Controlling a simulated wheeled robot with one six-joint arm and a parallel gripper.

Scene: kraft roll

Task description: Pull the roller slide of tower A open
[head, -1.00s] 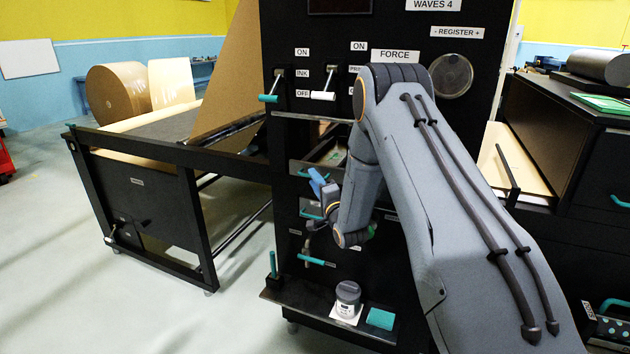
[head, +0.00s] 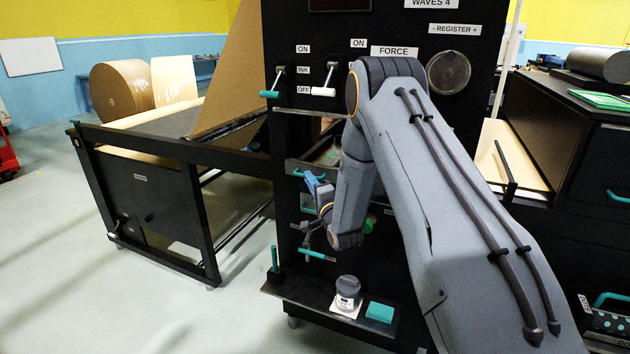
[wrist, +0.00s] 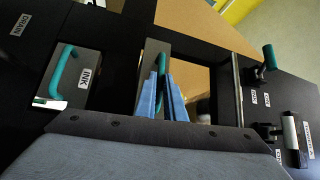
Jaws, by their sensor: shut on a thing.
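Tower A is the black upright machine (head: 390,100) in the middle of the head view. My gripper (head: 316,183) is in front of it, below the lever panel, and its blue fingers (wrist: 161,97) show in the wrist view. They are shut on the teal handle (wrist: 162,62) of the roller slide, whose grey front (wrist: 149,60) stands beside it. In the head view the slide front (head: 299,165) is partly behind my gripper, below an opening in the tower. How far the slide stands out is hard to tell.
A drawer front marked INK (wrist: 85,85) with its own teal handle is close beside my gripper. A low shelf (head: 290,291) juts out below, holding a grey jar (head: 347,288) and a teal block (head: 380,312). A kraft roll (head: 120,90) lies at left. The floor at front left is clear.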

